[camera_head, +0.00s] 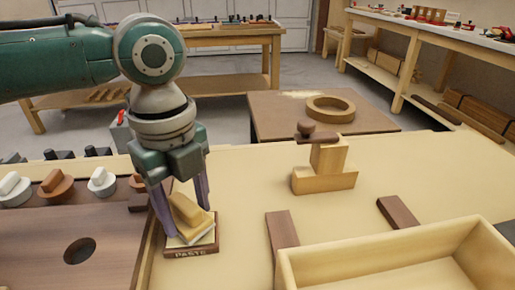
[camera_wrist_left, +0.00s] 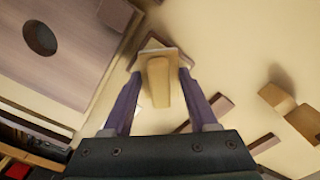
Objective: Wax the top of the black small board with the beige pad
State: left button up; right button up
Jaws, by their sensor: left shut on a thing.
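My left gripper (camera_head: 182,208) reaches down from above and is shut on the beige pad (camera_head: 187,210), a block with a rounded grip on a flat base. The pad is between the purple fingers in the left wrist view (camera_wrist_left: 158,85). It sits tilted over or on the paste tray (camera_head: 190,252), a dark brown tray lettered "PASTE"; I cannot tell whether they touch. My right gripper is not in view. I cannot pick out a black small board with certainty.
An open wooden box (camera_head: 300,268) fills the front right. Dark wooden strips (camera_head: 282,230) lie behind it, near a wooden stand (camera_head: 323,180). At left is a brown panel with a round hole (camera_head: 50,228); white and brown knobbed pads line its back.

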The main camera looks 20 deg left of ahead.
aim_at(184, 202)
pick_arm(q)
jog(key=shift+f, duration=0.55)
dwell(0.6)
jog(key=shift+f, duration=0.1)
dwell(1.7)
jog(key=shift+a, duration=0.1)
notch_tip(184, 202, up, 7)
jog(key=p, duration=0.8)
jog(key=shift+r, duration=0.2)
dwell(0.4)
